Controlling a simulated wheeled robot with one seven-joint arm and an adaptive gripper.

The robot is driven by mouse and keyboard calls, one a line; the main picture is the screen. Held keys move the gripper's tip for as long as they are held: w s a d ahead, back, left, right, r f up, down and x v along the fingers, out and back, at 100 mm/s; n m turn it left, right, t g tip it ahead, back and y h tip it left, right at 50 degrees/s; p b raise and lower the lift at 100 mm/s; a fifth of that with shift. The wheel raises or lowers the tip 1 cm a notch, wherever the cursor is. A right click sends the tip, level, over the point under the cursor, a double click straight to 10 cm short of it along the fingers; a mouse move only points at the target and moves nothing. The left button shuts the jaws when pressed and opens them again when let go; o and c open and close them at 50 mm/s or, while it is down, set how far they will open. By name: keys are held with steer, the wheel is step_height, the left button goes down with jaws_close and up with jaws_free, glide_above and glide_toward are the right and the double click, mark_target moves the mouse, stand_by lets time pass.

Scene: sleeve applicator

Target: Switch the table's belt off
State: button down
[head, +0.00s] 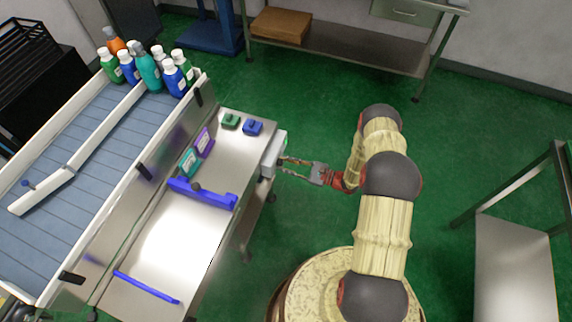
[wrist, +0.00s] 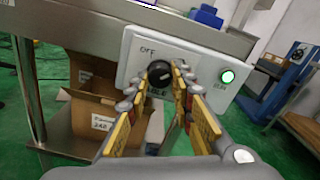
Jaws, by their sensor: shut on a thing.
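A light grey control box (head: 272,155) is fixed to the right end of the steel table. In the wrist view its panel (wrist: 205,65) carries a black rotary knob (wrist: 158,73), the word OFF at its upper left and a lit green lamp (wrist: 227,77). My gripper (head: 284,168) reaches the box from the right. In the wrist view its fingers (wrist: 163,82) are around the knob, one on each side, shut on it. The grey belt (head: 75,135) lies at the left between white rails, with several capped bottles (head: 148,68) at its far end.
On the steel tabletop (head: 165,240) are a green block (head: 231,120), a blue block (head: 253,127), two small screens and a blue bar (head: 202,194). Cardboard boxes (wrist: 95,115) sit below the table. The green floor (head: 310,110) is clear beyond my arm; a rack (head: 515,255) stands at right.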

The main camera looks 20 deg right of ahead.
steer(key=shift+n, duration=0.5)
steer(key=shift+r+n+b, duration=0.1)
steer(key=shift+n+b, duration=3.2)
steer(key=shift+n, duration=5.1)
steer(key=c, duration=1.5)
jaws_free()
steer(key=shift+c, duration=0.2)
steer(key=shift+d, duration=0.1)
